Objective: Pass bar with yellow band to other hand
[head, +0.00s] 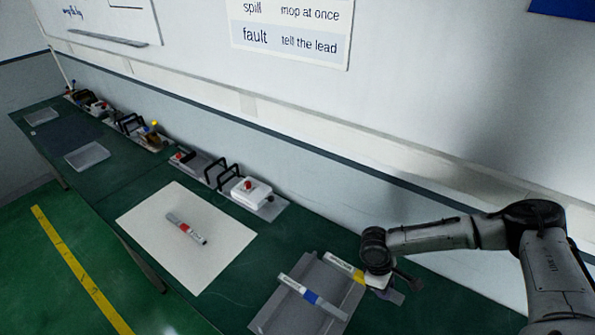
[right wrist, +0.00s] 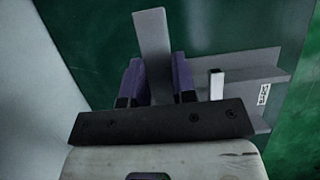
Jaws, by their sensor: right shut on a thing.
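The bar with yellow band (head: 344,267) is a pale grey bar, yellow near the end at my right gripper (head: 378,281). That gripper is shut on it, at the far right side of the grey tray (head: 270,323). In the right wrist view, my right gripper's purple fingers (right wrist: 158,80) have the grey bar (right wrist: 150,38) between them; its band is hidden there. I cannot tell how far the bar is above the tray. A bar with a blue band (head: 312,297) lies across the tray. My left gripper is not in view.
A bar with a red band (head: 186,229) lies on a white mat (head: 150,215) to the left. A white box with a red button (head: 249,188) and black handles (head: 222,176) stand along the wall. The green bench between mat and tray is clear.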

